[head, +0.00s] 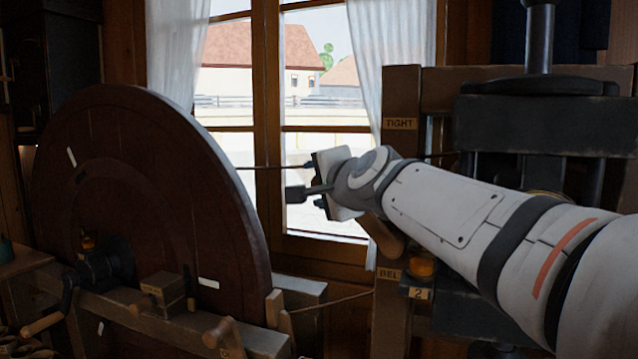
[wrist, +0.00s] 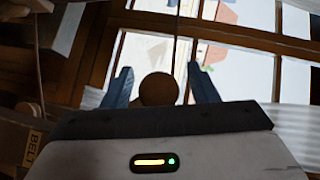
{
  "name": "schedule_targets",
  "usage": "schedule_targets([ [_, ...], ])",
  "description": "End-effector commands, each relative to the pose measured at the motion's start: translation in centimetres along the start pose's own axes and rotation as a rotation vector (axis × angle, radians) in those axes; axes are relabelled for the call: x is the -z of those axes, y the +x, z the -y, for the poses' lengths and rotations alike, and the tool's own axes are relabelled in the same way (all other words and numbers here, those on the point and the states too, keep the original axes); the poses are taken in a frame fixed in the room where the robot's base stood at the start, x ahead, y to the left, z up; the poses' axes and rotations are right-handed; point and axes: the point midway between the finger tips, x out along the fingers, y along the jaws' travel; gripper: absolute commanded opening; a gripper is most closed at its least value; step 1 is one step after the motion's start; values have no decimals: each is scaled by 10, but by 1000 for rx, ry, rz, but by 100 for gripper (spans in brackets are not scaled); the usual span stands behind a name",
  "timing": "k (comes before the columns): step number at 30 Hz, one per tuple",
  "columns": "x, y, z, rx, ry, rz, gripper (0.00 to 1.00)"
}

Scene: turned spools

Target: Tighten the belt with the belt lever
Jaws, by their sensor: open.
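The belt lever (head: 383,237) is a brown wooden handle on the upright post, partly hidden behind my wrist in the head view. Above it is a TIGHT label (head: 400,124) and below it a BELT label (head: 388,273). In the wrist view a round wooden knob (wrist: 158,90), apparently the lever's end, shows between the two blue-grey fingers of my gripper (wrist: 159,72). The fingers are apart, with gaps on both sides of the knob. The belt (head: 270,167) is a thin cord running from the large dark wheel (head: 150,180); its lower run (head: 335,300) slopes toward the post.
Dark machinery (head: 545,120) stands right of the post, with an amber knob (head: 422,267) and a label 2 (head: 419,293) low beside it. A wooden bench (head: 215,325) with handles lies below the wheel. A window (head: 300,110) is behind; space left of the gripper is open.

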Motion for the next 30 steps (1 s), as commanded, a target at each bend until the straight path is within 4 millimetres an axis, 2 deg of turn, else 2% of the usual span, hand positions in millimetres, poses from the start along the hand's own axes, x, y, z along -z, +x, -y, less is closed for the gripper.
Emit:
schedule_targets([
  [4,2,10,-1,-2,0,-3,53],
  [12,3,10,-1,-2,0,-6,53],
  [30,4,10,-2,-3,-1,-7,4],
])
